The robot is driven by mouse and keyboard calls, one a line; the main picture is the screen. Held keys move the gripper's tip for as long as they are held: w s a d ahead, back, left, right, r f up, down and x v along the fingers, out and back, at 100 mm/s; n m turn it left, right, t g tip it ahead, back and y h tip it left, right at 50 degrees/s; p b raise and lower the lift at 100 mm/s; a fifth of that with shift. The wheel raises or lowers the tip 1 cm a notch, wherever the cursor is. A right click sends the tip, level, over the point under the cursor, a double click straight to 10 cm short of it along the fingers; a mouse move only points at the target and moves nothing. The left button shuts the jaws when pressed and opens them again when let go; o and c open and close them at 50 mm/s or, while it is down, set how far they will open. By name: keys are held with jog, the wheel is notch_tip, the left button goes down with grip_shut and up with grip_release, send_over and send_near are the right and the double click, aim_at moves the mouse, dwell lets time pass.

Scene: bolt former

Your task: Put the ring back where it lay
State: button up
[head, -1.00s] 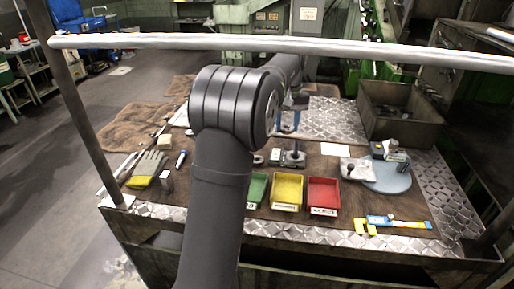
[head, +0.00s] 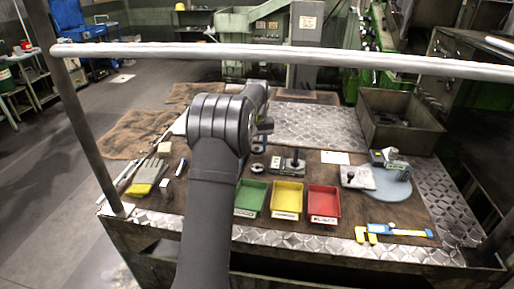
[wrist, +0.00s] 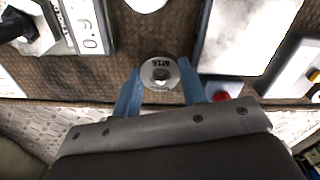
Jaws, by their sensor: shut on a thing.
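The ring (wrist: 148,82) is a small, flat, pale metal ring with a dark centre hole and a marking on its face. In the wrist view it sits between the blue fingertips of my gripper (wrist: 160,75), which is shut on it. Brown mat shows behind the ring; I cannot tell its height over the mat. In the head view my arm hides most of the gripper. Another round metal piece (head: 258,168) lies on the mat near the grey post stand (head: 293,164).
A device reading 0.9 (wrist: 88,18) is left of the ring in the wrist view. Green (head: 250,197), yellow (head: 287,199) and red (head: 323,202) trays stand along the front. A grey bin (head: 400,105) is at the back right. A white card (head: 335,157) lies right of the stand.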

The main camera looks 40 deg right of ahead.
jog(key=shift+f, duration=0.35)
jog(key=shift+f, duration=0.15)
jog(key=shift+f, duration=0.4)
jog(key=o, duration=0.7)
jog(key=shift+o, duration=0.2)
notch_tip(320, 180, up, 13)
